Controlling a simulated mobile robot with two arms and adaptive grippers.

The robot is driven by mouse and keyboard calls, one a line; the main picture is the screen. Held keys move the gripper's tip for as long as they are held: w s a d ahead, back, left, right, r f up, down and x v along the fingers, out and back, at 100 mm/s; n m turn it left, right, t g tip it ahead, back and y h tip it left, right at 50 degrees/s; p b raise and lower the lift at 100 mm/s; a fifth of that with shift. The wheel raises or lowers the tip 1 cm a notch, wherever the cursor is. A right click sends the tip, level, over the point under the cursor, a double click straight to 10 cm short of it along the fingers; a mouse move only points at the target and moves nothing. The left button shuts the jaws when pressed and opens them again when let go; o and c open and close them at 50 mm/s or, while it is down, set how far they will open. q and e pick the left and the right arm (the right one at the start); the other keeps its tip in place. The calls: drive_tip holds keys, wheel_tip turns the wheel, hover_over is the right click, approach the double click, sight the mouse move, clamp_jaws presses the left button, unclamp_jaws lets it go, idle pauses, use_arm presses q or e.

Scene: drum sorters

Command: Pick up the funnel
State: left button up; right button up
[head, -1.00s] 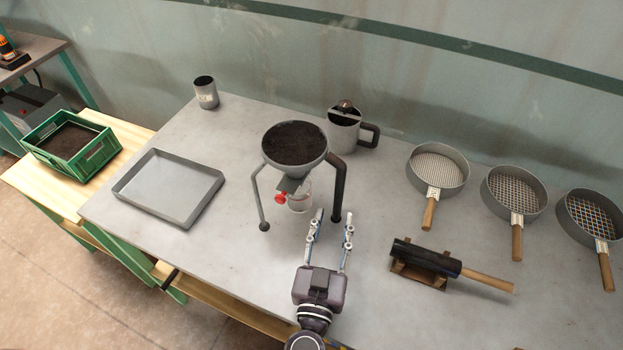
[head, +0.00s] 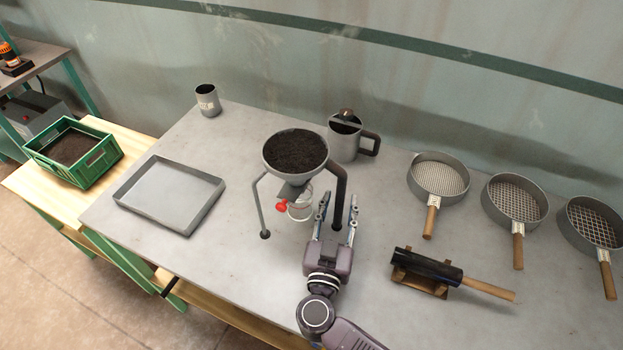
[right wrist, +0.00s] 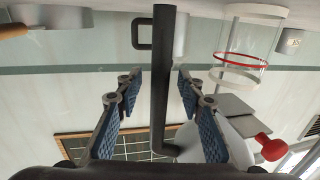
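The grey funnel (head: 297,178), full of dark soil, stands on legs in the middle of the table, with a red-knobbed valve (head: 282,206) under it. A clear glass vessel (head: 301,211) is below its outlet. My right gripper (head: 338,208) is open at the funnel's thick black leg (head: 340,188). In the right wrist view the black leg (right wrist: 163,80) stands between the two blue-padded fingers, with a gap visible on the left. The right finger looks close to it; I cannot tell whether they touch. My left gripper is not in view.
A grey tray (head: 128,207) lies at left. A metal cup (head: 208,101) and a mug (head: 343,141) stand behind. Several sieves (head: 462,192) line the right, with a black cylinder tool (head: 430,268) in front of them. A green crate (head: 105,165) is on the side bench.

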clamp_jaws()
drive_tip(key=shift+r, duration=0.15)
drive_tip(key=shift+r, duration=0.1)
wheel_tip(320, 180, up, 20)
drive_tip(key=p, duration=0.3)
idle(0.4)
